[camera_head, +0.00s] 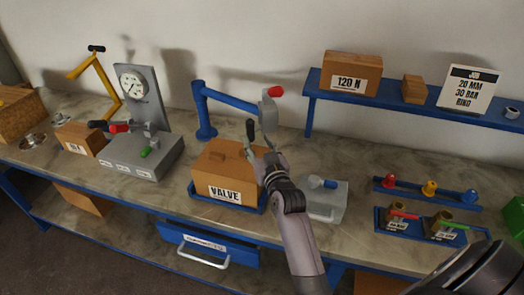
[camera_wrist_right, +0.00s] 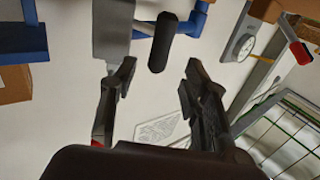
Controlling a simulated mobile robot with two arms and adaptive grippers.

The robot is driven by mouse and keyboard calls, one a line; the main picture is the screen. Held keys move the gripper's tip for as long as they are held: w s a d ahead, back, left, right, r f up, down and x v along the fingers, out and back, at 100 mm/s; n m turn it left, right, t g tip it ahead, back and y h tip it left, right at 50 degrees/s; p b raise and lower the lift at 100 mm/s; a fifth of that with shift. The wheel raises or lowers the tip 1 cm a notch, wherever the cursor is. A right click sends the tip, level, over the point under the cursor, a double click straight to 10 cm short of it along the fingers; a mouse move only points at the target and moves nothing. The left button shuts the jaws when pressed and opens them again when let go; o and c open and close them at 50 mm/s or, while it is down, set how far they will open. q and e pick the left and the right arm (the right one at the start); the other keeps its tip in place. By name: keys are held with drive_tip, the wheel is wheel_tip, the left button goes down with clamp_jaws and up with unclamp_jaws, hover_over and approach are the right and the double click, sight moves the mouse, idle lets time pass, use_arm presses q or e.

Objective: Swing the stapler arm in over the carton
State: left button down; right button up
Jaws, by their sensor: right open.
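The blue stapler arm (camera_head: 230,97) reaches right from its blue post (camera_head: 205,125), behind the carton. Its grey head (camera_head: 268,115), with a red knob (camera_head: 275,91), hangs at the arm's end, near the carton's back right corner. A black handle (camera_head: 250,131) hangs at the head; it also shows in the right wrist view (camera_wrist_right: 163,42). The closed brown carton (camera_head: 215,160) labelled VALVE sits in a blue tray (camera_head: 238,207). My right gripper (camera_wrist_right: 159,78) is open, its fingers apart just short of the handle, with nothing between them. My left gripper is not in view.
A grey gauge stand (camera_head: 140,155) and a yellow crank arm (camera_head: 103,80) stand at left. A blue wall shelf (camera_head: 313,100) holds boxes at right. Small fittings (camera_head: 429,188) stand further right.

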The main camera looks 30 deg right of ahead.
drive_tip(key=s, duration=0.4)
drive_tip(key=shift+a, duration=0.4)
